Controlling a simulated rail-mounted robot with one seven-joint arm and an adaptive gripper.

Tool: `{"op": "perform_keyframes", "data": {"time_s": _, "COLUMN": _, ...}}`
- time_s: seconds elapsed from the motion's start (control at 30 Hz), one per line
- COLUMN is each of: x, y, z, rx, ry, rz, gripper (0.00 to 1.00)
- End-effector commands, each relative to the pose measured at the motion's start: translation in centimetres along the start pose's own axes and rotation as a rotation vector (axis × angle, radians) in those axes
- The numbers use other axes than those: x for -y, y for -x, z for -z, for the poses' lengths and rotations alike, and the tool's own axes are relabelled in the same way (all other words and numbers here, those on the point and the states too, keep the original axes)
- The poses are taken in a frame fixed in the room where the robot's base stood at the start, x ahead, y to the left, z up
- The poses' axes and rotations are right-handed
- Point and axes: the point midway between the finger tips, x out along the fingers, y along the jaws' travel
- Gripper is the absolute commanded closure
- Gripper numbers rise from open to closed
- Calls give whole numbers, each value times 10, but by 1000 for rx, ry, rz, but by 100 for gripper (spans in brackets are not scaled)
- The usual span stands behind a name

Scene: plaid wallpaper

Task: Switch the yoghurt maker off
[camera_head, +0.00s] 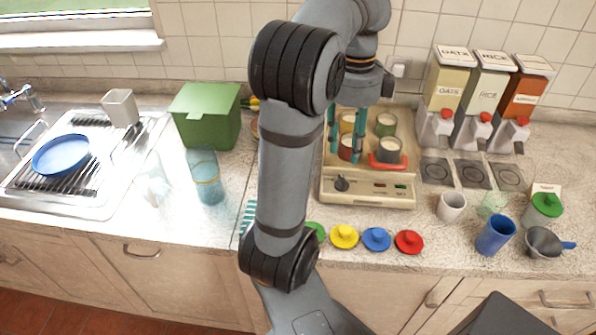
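The yoghurt maker (367,193) is a cream box at the back of the counter, right of my arm. Several jars stand in its top. Its front panel has a dark round knob (341,184) at the left and small red and green indicators (390,186) at the right. A red U-shaped piece (388,164) lies around the front right jar (389,149). My gripper (345,157) points down over the left part of the maker. Its two teal fingers are apart, with a reddish jar showing between them. The fingertips appear just above and behind the knob; contact cannot be told.
Green (315,231), yellow (344,236), blue (376,239) and red (409,242) lids lie along the front edge. Cups and a blue tumbler (495,235) stand right, below three dispensers (488,98). A green bin (206,116) and glass (206,176) stand left.

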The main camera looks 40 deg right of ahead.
Motion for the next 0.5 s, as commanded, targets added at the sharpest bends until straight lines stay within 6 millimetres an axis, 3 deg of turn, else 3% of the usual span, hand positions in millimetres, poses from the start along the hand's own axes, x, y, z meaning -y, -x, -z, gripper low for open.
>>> {"op": "perform_keyframes", "data": {"time_s": 0.23, "x": 0, "y": 0, "z": -6, "rx": 22, "ry": -498, "rz": -7, "gripper": 64}}
{"op": "perform_keyframes", "data": {"time_s": 0.5, "x": -1, "y": -10, "z": -7, "rx": 20, "ry": -680, "rz": -9, "gripper": 64}}
